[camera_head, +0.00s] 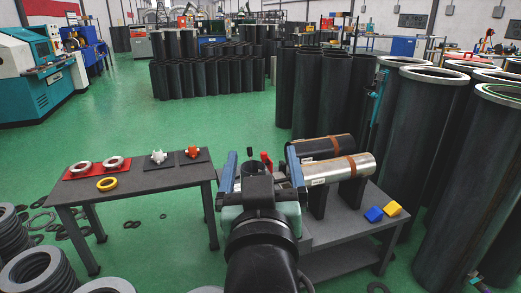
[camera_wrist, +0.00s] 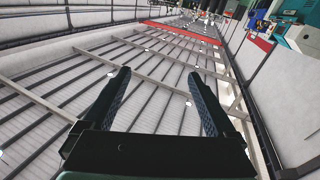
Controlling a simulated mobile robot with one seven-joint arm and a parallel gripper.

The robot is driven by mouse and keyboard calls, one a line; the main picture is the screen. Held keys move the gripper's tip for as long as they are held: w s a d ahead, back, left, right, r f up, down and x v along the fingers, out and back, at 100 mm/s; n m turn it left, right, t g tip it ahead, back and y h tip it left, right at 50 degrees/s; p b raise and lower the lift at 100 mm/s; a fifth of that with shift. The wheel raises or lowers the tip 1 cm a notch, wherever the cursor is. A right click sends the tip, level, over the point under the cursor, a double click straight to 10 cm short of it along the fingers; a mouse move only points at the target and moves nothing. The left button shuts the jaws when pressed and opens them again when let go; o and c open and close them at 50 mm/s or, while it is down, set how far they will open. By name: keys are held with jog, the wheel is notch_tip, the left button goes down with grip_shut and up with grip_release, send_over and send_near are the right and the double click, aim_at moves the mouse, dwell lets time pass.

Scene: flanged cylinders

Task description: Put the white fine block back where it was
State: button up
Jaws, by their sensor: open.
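A small white knobbed piece (camera_head: 158,156), which looks like the white fine block, lies on a dark mat (camera_head: 149,165) on the left table (camera_head: 140,183).
A red mat (camera_head: 70,176) holds metal rings, and a yellow ring (camera_head: 106,184) lies near it. The right table (camera_head: 345,228) carries cylinders (camera_head: 337,168), a blue block (camera_head: 373,214) and a yellow block (camera_head: 392,208). Tall flanged cylinders (camera_head: 400,140) crowd the right. Green floor is clear behind the left table.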

jog(key=s+r+t, duration=0.4)
jog(key=s+r, duration=0.2)
jog(key=r, duration=0.5)
jog(key=s+r+m+t, duration=0.1)
jog(key=s+r+t, duration=0.3)
jog(key=s+r, duration=0.3)
notch_tip(320, 180, up, 5)
jog(key=shift+s+f+t, duration=0.1)
jog(key=shift+s+t, duration=0.05)
jog(key=shift+t, duration=0.15)
jog(key=shift+a, duration=0.1)
